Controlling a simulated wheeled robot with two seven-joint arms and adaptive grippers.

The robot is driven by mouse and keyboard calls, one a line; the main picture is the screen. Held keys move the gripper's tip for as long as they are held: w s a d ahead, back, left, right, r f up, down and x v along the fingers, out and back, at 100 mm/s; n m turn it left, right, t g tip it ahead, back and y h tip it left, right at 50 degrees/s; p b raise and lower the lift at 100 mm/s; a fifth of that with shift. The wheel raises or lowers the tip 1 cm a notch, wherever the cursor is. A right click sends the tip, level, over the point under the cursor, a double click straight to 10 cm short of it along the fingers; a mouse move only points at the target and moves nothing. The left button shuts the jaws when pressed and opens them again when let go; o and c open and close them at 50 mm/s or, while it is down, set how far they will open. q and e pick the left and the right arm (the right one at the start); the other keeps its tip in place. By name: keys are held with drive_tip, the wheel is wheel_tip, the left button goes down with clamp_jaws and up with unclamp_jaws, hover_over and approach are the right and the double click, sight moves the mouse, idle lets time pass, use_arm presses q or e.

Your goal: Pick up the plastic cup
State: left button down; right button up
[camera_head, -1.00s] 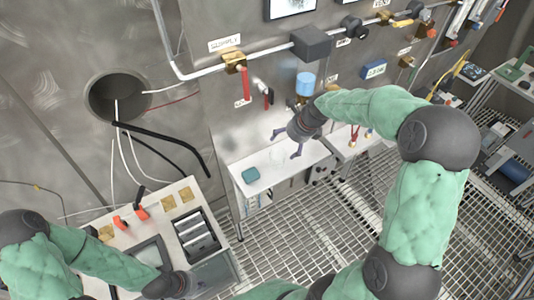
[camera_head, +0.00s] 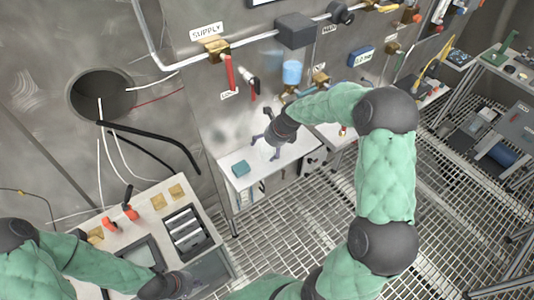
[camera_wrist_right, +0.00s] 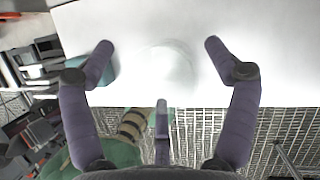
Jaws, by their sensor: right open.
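The plastic cup (camera_wrist_right: 168,68) is clear and nearly invisible against the white bench top in the right wrist view. I see only its faint round outline, between the spread fingers. My right gripper (camera_wrist_right: 158,46) is open, with purple-grey fingers on both sides of the cup and apart from it; a third finger is at lower middle. In the head view the right gripper (camera_head: 266,147) hangs over the white bench (camera_head: 232,184), pointing down and left. The cup cannot be made out clearly there. My left gripper (camera_head: 176,285) is low at left, its fingers unclear.
A small teal box (camera_head: 240,169) sits on the bench, close to one right finger in the wrist view. Pipes with a red-handled valve (camera_head: 229,72) and a light blue cylinder (camera_head: 292,73) are on the wall behind. A control console (camera_head: 150,225) stands at left.

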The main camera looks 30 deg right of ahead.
drive_tip(key=c, duration=1.1)
drive_tip(key=shift+c, duration=0.2)
